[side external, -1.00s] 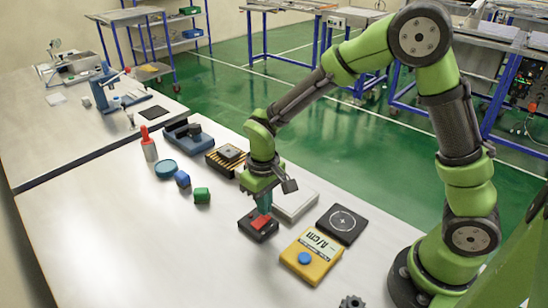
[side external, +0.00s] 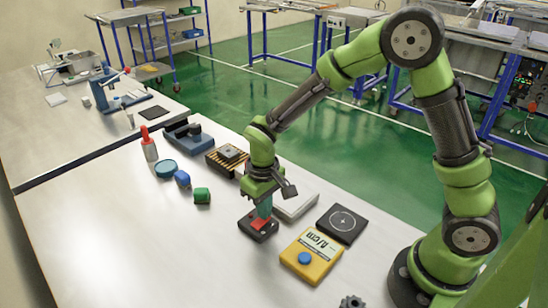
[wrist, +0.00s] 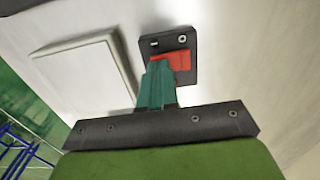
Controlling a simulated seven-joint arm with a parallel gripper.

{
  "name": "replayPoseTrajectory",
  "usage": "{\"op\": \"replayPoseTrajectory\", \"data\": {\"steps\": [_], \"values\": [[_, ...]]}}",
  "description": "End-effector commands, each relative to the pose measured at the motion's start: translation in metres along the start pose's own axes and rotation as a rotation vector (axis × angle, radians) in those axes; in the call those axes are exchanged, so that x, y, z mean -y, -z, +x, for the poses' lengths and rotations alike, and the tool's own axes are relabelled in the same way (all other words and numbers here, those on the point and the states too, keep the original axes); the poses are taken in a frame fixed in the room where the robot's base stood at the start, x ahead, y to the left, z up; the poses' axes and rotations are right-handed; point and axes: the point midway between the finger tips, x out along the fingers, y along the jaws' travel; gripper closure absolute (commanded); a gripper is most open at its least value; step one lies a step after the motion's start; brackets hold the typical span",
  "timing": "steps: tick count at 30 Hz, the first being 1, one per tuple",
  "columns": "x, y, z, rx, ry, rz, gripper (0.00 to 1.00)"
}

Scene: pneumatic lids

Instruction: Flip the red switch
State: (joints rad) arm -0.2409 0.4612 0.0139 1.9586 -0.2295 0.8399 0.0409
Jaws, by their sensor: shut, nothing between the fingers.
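The red switch (side external: 259,224) is a red rocker set in a dark rectangular base (side external: 262,236) on the white table. My gripper (side external: 265,212) is shut and empty, pointing down right at the switch. In the wrist view the red rocker (wrist: 182,61) shows just beyond the teal fingertips (wrist: 158,70), which overlap its left edge. The fingers hide part of the rocker and base. I cannot tell for sure whether the tips press on it.
A yellow meter with a blue knob (side external: 312,256) and a black square pad (side external: 342,224) lie right of the switch. A white flat plate (side external: 297,206) lies behind it.

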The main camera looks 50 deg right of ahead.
Motion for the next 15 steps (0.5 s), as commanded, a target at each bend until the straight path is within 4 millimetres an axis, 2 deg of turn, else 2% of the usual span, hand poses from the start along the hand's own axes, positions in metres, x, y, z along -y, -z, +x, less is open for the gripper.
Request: {"op": "replayPoseTrajectory", "data": {"steps": [10, 15], "values": [[0.0001, -0.0004, 0.0045, 0.001, 0.000, 0.000, 1.00], [0.0004, 0.0006, -0.0047, -0.003, 0.001, 0.000, 1.00]]}}
